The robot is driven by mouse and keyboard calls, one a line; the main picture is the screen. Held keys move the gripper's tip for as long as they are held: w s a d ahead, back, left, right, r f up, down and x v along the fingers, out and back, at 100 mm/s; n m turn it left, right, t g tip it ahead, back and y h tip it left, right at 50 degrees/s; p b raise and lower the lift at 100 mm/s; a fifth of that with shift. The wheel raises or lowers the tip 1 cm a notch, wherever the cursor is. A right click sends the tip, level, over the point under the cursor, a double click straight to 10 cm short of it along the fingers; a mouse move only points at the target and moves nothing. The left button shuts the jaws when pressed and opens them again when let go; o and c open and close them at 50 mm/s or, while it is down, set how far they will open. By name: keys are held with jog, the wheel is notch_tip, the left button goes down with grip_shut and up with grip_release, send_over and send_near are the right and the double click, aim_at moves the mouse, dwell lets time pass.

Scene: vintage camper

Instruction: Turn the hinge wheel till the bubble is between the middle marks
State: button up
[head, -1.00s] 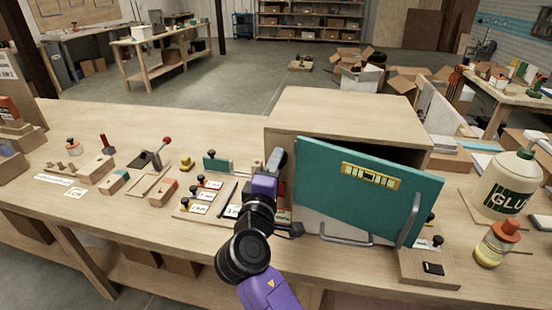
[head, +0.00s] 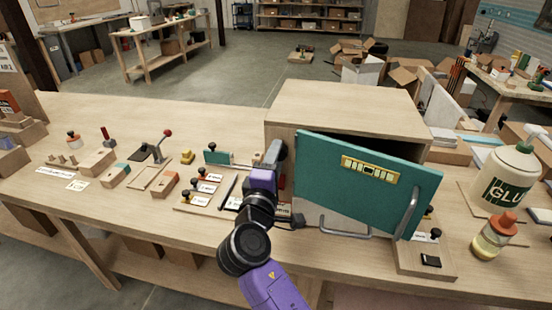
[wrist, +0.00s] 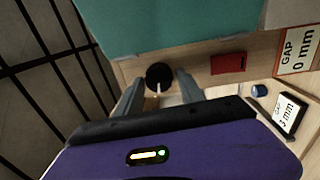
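A teal door (head: 360,205) with a grey handle hangs tilted, its right side lower, across the front of a wooden box. A yellow bubble level (head: 371,170) is fixed near its top; the bubble's place between the marks is too small to tell. In the wrist view, the black round hinge wheel (wrist: 158,76) with a pale mark sits below the teal door. My gripper (wrist: 160,82) is open, its two grey fingers on either side of the wheel; I cannot tell whether they touch it. In the head view my own arm hides the wheel.
Gap cards, including a "GAP 0 mm" card (wrist: 297,50), and a red block (wrist: 228,63) lie near the wheel. A glue bottle (head: 507,180) and an orange-capped jar (head: 494,235) stand right. The wooden box (head: 345,105) stands behind the door.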

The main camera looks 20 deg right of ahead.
jog(key=b+v, duration=0.2)
jog(key=v, duration=0.6)
jog(key=shift+w+d, duration=0.1)
dwell(0.3)
